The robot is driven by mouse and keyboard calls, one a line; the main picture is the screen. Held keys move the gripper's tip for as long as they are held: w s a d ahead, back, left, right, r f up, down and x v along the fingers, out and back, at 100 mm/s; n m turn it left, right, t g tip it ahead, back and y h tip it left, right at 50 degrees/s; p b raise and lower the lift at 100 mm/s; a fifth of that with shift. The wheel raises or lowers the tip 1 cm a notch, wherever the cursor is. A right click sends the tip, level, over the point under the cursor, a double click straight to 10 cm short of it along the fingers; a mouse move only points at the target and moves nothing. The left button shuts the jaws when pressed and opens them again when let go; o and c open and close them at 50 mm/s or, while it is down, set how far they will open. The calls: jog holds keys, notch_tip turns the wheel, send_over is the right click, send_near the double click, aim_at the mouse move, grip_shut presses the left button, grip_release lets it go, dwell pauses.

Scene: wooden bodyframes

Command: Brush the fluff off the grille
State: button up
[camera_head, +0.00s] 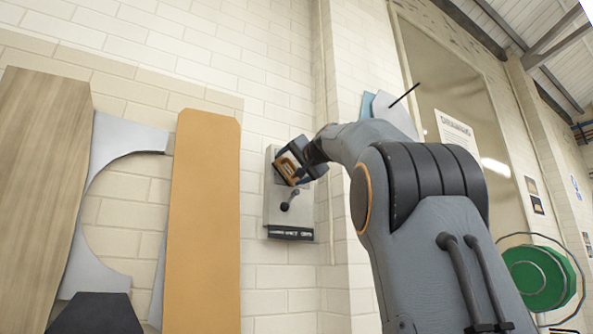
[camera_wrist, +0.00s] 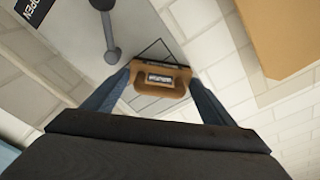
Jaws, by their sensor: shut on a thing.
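My gripper (camera_head: 294,160) is up against the pale wall, in front of a grey panel. In the wrist view its two blue-grey fingers (camera_wrist: 158,92) are shut on a tan block (camera_wrist: 161,91) with a small dark and white label. The block also shows in the head view (camera_head: 287,168). I cannot tell whether it is a brush; no bristles show. The grey panel (camera_head: 273,210) is on the wall and has a dark lever (camera_head: 289,199). In the wrist view the lever (camera_wrist: 110,38) is left of the block.
A dark lettered plate (camera_head: 291,233) is at the panel's foot. An orange-tan board (camera_head: 203,225) and a wooden board (camera_head: 45,200) stand to the left, with a grey curved piece (camera_head: 112,165) between. Green discs (camera_head: 535,278) are at the lower right.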

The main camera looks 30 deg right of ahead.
jog(key=shift+a+f, duration=0.1)
jog(key=shift+a, duration=0.85)
jog(key=shift+s, duration=0.1)
jog(key=shift+s+d+b, duration=0.2)
jog(key=shift+s+b, duration=1.6)
jog(key=shift+s, duration=1.1)
jog(key=shift+s, duration=0.1)
jog(key=shift+s+b, duration=0.75)
jog(key=shift+s, duration=0.65)
